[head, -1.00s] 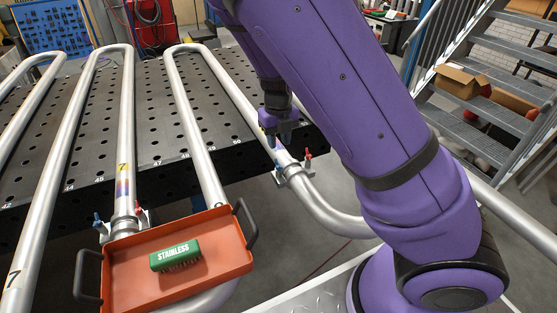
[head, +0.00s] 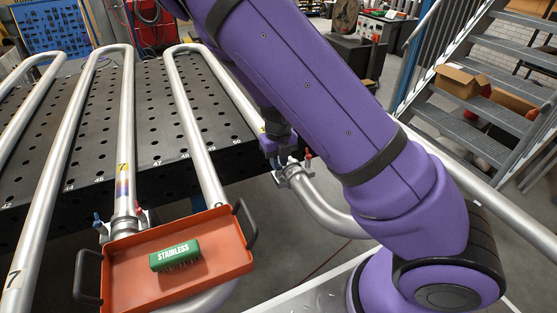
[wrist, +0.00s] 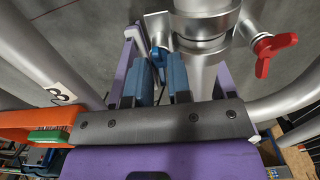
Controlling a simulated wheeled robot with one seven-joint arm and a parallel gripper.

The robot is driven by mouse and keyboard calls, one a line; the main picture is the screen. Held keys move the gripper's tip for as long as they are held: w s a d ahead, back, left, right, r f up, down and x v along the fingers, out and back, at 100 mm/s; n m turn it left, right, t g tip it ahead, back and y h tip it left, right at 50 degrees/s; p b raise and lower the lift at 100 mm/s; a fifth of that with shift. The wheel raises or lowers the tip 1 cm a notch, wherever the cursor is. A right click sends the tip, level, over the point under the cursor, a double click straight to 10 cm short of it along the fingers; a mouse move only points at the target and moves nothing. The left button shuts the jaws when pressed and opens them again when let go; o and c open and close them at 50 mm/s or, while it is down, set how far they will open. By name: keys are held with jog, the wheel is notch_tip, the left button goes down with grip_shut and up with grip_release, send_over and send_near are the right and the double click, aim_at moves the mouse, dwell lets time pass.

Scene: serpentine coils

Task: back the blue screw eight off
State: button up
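The pipe clamp (head: 294,174) sits on the silver pipe off the table's front right corner. It has a blue screw on its left and a red screw (head: 308,155) on its right. In the wrist view the steel clamp (wrist: 200,42) is at top centre, with the red screw (wrist: 275,50) to its right and the blue screw (wrist: 158,56) to its left. My gripper (wrist: 161,72) has its two blue-grey fingers apart, with the blue screw at the gap between their tips. Whether they touch it is unclear. In the head view my arm partly hides the gripper (head: 279,160).
An orange tray (head: 118,262) with a green brush (head: 175,256) stands front left. Another clamp (head: 122,226) with blue and red screws sits on pipe 7 behind it. The perforated table (head: 100,150) carries looping pipes. Metal stairs (head: 490,100) stand at right.

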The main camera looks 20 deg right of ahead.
jog(key=shift+n, duration=0.3)
grip_shut()
jog(key=n, duration=0.3)
jog(key=shift+n, duration=0.4)
jog(key=n, duration=0.4)
jog(key=shift+n, duration=0.3)
jog(key=n, duration=0.3)
jog(key=shift+s+n, duration=0.1)
jog(key=shift+n, duration=0.2)
jog(key=n, duration=0.4)
jog(key=shift+s+n, duration=0.1)
jog(key=shift+n, duration=0.2)
jog(key=n, duration=0.5)
jog(key=shift+f, duration=0.1)
jog(key=n, duration=0.5)
jog(key=shift+s, duration=0.1)
jog(key=n, duration=0.6)
jog(key=shift+n, duration=0.3)
